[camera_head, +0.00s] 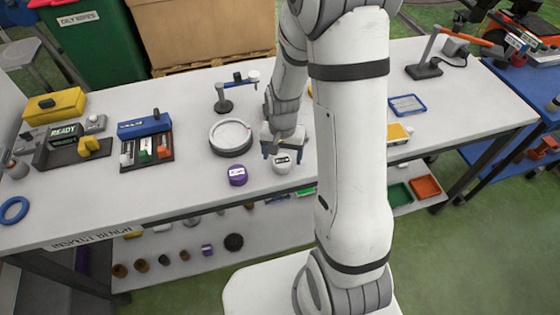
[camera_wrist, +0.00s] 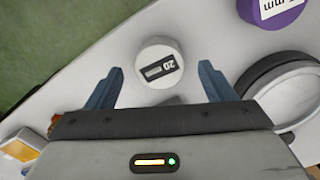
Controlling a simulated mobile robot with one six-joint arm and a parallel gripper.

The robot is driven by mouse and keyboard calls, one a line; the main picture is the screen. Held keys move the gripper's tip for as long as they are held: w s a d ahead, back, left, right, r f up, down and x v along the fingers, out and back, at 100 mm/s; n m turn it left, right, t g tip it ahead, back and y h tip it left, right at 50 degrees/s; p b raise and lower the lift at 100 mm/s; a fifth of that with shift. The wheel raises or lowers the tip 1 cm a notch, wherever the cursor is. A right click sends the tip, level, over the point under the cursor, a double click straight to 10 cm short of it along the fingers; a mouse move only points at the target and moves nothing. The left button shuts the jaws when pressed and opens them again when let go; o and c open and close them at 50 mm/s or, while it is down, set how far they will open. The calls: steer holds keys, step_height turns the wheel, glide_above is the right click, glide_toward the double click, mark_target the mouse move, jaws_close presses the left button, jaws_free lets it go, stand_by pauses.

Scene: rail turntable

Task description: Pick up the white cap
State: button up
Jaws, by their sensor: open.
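The white cap (camera_head: 282,162) is a short round piece with a dark label on top. It stands on the light bench top near its front edge, just right of a purple cap (camera_head: 237,176). My gripper (camera_head: 284,152) is directly above or beside the cap in the head view, with the arm partly blocking the view. I see no contact between the fingers and the cap.
A round white dial with a dark base (camera_head: 231,155) stands close to the left, behind the purple cap, and shows at right in the wrist view (camera_wrist: 253,75). A small stand (camera_head: 223,103) is behind it. The bench's front edge is near.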

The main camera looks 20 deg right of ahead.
steer(key=shift+f, duration=1.45)
steer(key=shift+c, duration=0.5)
steer(key=c, duration=1)
steer(key=shift+o, duration=0.2)
steer(key=shift+r, duration=0.1)
